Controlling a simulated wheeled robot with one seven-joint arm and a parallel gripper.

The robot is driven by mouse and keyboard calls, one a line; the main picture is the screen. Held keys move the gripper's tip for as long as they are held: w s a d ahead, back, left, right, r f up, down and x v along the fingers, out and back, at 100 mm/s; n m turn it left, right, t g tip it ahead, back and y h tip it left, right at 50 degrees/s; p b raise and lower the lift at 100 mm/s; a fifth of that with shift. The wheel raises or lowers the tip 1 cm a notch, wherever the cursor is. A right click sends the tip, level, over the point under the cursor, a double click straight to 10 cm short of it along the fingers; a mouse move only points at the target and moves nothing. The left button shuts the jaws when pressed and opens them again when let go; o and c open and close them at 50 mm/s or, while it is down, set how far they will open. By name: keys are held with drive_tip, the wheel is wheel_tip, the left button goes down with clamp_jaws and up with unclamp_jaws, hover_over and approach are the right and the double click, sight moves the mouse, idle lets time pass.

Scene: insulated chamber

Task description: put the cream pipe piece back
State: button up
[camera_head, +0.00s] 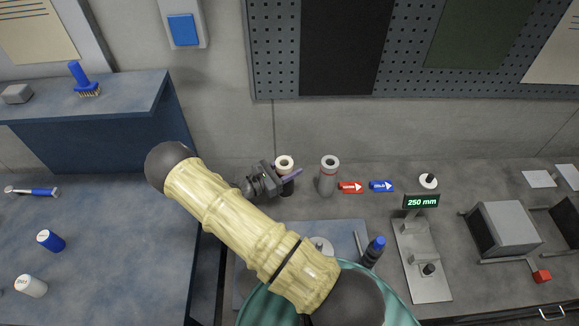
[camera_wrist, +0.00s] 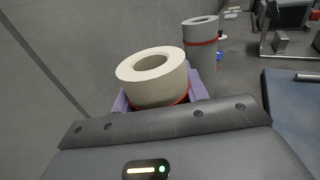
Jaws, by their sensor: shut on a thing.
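The cream pipe piece (camera_head: 285,161) is a short, thick-walled hollow cylinder, upright, near the back wall. In the wrist view the cream piece (camera_wrist: 152,76) fills the middle, with a red band at its lower edge. My gripper (camera_head: 290,176) is shut on it, with purple fingers on both sides. A dark part shows just under the fingers in the head view; I cannot tell whether the piece rests on it. A grey pipe (camera_head: 328,178) with a red band and pale open top stands upright just to the right, apart from it.
A red arrow tag (camera_head: 351,187) and a blue arrow tag (camera_head: 382,186) lie right of the grey pipe. A measuring stand with a "250 mm" display (camera_head: 421,202) is farther right. A dark bottle with a blue cap (camera_head: 374,250) stands in front. The wall is close behind.

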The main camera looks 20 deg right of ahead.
drive_tip(key=o, duration=1)
drive_tip(key=shift+f, duration=0.1)
drive_tip(key=shift+o, duration=0.7)
drive_tip(key=shift+w, duration=0.1)
drive_tip(key=shift+d, duration=0.2)
drive_tip(key=shift+a+r, duration=0.25)
drive_tip(key=s+a+b, duration=0.2)
drive_tip(key=a+b, duration=0.1)
drive_tip(key=a, duration=0.8)
drive_tip(key=shift+a+b, duration=0.3)
drive_tip(key=shift+a, duration=0.1)
drive_tip(key=shift+w+f, duration=0.1)
